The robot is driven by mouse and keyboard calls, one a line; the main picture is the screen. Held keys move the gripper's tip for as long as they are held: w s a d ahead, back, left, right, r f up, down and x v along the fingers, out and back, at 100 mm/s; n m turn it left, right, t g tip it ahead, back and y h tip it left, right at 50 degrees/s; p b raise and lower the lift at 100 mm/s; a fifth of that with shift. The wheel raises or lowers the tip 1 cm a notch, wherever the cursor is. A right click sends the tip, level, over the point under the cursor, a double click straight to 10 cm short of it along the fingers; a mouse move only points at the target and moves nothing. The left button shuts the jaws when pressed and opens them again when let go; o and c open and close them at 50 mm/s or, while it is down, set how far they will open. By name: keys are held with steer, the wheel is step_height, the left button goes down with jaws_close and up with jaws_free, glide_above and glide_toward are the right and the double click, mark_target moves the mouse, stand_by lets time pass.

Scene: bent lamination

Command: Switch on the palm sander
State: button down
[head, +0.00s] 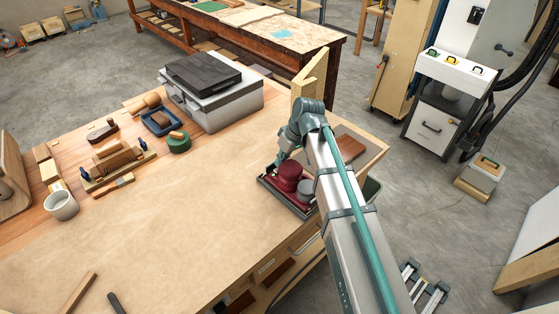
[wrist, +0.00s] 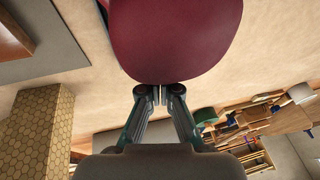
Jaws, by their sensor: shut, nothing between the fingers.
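The palm sander (head: 288,178) is a dark red rounded body in a dark shallow tray (head: 268,184) near the right end of the workbench. In the wrist view the dark red body (wrist: 175,38) fills the upper middle. My gripper (wrist: 160,93) is shut and empty, with its fingertips at the edge of that red surface; I cannot tell whether they touch it. In the head view my arm reaches over the tray from the right and hides part of it. I cannot make out the sander's switch.
A grey case (head: 212,97) with a black top stands at the back of the workbench (head: 185,220). Hand tools, a green roll (head: 179,143) and a white mug (head: 61,205) lie to the left. A brown block (head: 350,147) lies right of my arm. The bench's middle is clear.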

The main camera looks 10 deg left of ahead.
steer(key=w+b+v, duration=0.1)
steer(key=b+v, duration=0.1)
steer(key=v, duration=1.1)
steer(key=shift+a, duration=0.3)
